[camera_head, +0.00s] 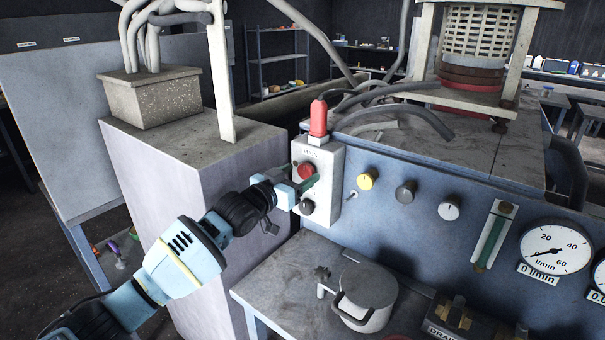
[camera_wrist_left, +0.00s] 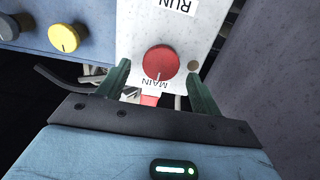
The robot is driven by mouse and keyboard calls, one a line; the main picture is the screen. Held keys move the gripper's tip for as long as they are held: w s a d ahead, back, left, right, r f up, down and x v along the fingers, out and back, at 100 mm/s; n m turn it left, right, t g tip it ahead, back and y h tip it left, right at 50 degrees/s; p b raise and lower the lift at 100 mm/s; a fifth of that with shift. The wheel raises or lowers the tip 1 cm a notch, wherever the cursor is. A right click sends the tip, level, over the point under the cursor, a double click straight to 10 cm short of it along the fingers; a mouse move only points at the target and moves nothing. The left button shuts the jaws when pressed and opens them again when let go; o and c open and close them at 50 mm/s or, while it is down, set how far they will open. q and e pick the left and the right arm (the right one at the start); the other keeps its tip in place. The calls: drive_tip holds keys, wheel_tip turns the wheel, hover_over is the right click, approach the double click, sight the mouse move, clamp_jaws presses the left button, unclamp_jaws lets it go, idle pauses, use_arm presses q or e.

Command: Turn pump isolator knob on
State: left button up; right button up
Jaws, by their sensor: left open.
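A pale control box (camera_head: 328,160) carries a red round knob (camera_head: 306,171) and a dark knob (camera_head: 307,206) below it. My left gripper (camera_head: 305,184) is at the front of the box. Its two green fingers (camera_wrist_left: 158,85) are open, one on each side of the red knob, with gaps between them and the knob. The label RUN shows on the box in the wrist view. My right gripper is not in view.
A red lamp-like part (camera_head: 318,118) stands on top of the box. Yellow (camera_head: 367,179), grey (camera_head: 405,192) and white (camera_head: 449,209) knobs are on the blue panel to the right. A lidded pot (camera_head: 366,290) stands on the table below. A grey block (camera_head: 190,190) is left of the box.

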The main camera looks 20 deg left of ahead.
use_arm(q)
drive_tip(key=shift+x, duration=1.05)
drive_tip(key=c, duration=1)
